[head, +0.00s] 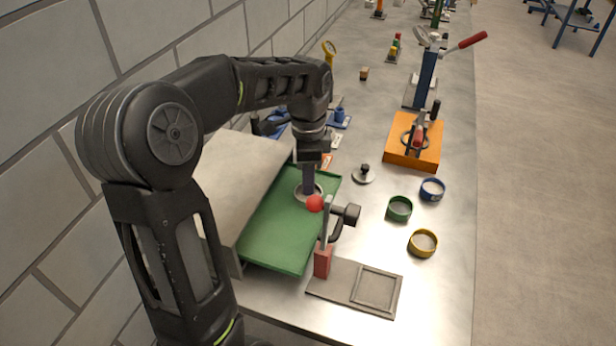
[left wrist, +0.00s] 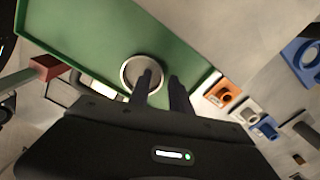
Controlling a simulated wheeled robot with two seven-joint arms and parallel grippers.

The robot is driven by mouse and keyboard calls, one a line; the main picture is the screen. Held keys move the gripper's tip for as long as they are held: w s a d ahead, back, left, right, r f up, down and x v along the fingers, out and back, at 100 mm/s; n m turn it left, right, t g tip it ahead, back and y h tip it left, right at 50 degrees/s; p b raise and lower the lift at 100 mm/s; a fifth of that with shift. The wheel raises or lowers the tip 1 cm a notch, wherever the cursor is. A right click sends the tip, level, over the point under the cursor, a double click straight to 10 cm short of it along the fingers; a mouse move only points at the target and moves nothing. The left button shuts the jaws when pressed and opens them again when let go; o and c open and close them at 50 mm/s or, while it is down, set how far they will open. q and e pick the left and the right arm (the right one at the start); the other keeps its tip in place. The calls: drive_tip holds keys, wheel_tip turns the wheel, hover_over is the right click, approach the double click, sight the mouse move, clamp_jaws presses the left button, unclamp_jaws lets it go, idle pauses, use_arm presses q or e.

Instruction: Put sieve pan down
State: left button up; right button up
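A round grey metal pan (head: 301,190), which I take for the sieve pan, rests on the green sandbed tray (head: 275,238) near its far end. It also shows in the left wrist view (left wrist: 128,75). My left gripper (head: 308,188) points down at the pan. In the left wrist view its two dark fingers (left wrist: 160,78) stand apart, with the pan's right rim between them; one finger overlaps the pan and the other is outside it. Whether they touch the rim is hidden. My right gripper is not in view.
A lever with a red ball (head: 315,203) stands at the tray's right edge, near a grey plate with a square frame (head: 376,289). Green (head: 399,209), blue (head: 432,190) and yellow (head: 423,243) rings lie to the right. An orange block (head: 402,155) stands beyond. A wall is on the left.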

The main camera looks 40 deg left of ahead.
use_arm(q)
drive_tip(key=shift+r, duration=0.2)
wheel_tip(320, 180, up, 6)
drive_tip(key=shift+r, duration=0.15)
wheel_tip(320, 180, up, 6)
drive_tip(key=p, duration=0.4)
drive_tip(key=shift+f, duration=0.2)
idle(1.1)
